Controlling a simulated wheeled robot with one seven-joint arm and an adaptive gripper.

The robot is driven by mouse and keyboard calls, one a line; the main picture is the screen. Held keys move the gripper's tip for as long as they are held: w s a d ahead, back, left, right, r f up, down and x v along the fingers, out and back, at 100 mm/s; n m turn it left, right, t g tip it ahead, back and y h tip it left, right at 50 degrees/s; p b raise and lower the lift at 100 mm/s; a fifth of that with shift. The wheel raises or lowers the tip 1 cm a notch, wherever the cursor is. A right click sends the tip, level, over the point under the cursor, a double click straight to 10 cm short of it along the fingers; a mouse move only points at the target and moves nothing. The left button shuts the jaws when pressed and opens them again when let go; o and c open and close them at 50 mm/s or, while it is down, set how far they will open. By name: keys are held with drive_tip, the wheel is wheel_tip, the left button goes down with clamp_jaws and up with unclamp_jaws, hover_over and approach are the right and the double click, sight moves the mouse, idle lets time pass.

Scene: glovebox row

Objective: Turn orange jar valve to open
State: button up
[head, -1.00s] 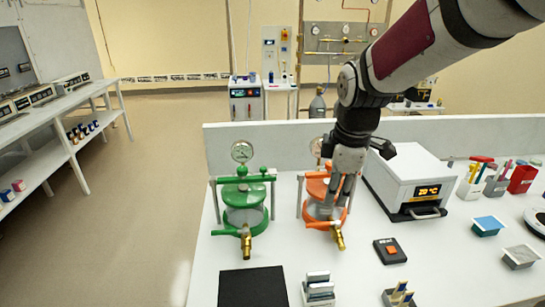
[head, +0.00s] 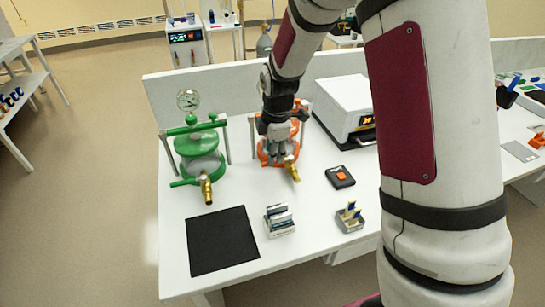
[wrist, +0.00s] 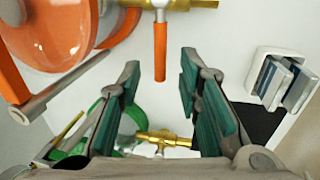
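The orange jar (head: 264,153) stands on the white bench in the head view, partly hidden by my gripper (head: 279,152). Its brass valve (head: 293,173) sticks out at the front. In the wrist view the orange jar (wrist: 60,28) is at upper left. The brass valve body (wrist: 185,3) crosses the top edge. The orange valve lever (wrist: 160,48) points down from it, crosswise to the brass pipe. My gripper (wrist: 161,68) is open, its two green-padded fingers apart. The lever's end shows between the fingertips, with a gap on both sides.
A green jar (head: 199,165) with its own brass valve (head: 207,190) stands left of the orange one. A white box device (head: 340,108) stands to the right. A black mat (head: 222,240), a slide rack (head: 279,219), another small rack (head: 350,215) and a black box (head: 340,177) lie in front.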

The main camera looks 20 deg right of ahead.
drive_tip(key=shift+w+f, duration=0.15)
drive_tip(key=shift+f, duration=0.7)
drive_tip(key=shift+w+f, duration=0.15)
drive_tip(key=shift+f, duration=0.7)
clamp_jaws()
